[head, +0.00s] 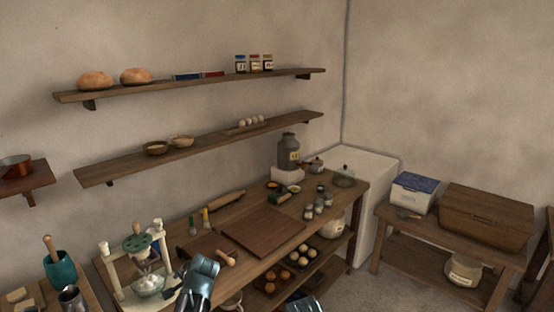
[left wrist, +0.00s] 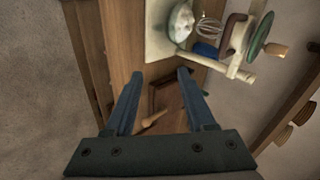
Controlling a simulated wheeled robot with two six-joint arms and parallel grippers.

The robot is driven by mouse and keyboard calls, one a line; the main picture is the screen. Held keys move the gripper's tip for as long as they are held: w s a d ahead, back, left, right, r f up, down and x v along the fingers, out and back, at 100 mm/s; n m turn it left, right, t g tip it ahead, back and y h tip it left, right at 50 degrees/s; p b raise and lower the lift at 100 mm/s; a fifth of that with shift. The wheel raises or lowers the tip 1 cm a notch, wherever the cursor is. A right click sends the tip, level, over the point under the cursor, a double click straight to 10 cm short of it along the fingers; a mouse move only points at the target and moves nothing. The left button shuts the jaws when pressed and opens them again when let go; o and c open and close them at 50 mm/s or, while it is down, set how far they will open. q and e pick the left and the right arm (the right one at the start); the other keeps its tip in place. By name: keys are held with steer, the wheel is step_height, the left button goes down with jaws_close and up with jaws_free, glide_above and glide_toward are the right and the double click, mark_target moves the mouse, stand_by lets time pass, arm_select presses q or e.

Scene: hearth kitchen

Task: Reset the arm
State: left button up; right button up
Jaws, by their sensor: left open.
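My left gripper (head: 199,278) is at the bottom of the head view, over the front edge of the wooden worktable, just right of the hand-cranked mixer stand. In the left wrist view the fingers of my left gripper (left wrist: 157,75) are spread apart with nothing held between them. The tabletop and a wooden-handled tool (left wrist: 151,120) lie beyond the fingers. A blue-grey part of my right arm (head: 303,304) shows at the bottom edge of the head view; its fingers cannot be made out.
The mixer stand (head: 104,249) holds a whisk over a bowl (head: 149,285) close to my left gripper. A cutting board (head: 264,231), a rolling pin (head: 227,201) and several jars occupy the worktable (head: 345,196). Wall shelves (head: 200,150) hang above. A side table (head: 392,217) stands right.

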arm_select(q)
steer(key=s+d+f+n+g+h, duration=0.1)
steer(key=s+d+f+g+h, duration=0.1)
steer(key=s+d, duration=0.9)
steer(key=s+d+f+n+g+h, duration=0.1)
steer(key=s+d+f+g+h, duration=0.2)
steer(key=s+d, duration=0.8)
steer(key=d+f+g, duration=0.1)
steer(key=d, duration=0.2)
steer(key=shift+s+d+n, duration=0.25)
steer(key=shift+d+n, duration=0.05)
steer(key=shift+d, duration=0.1)
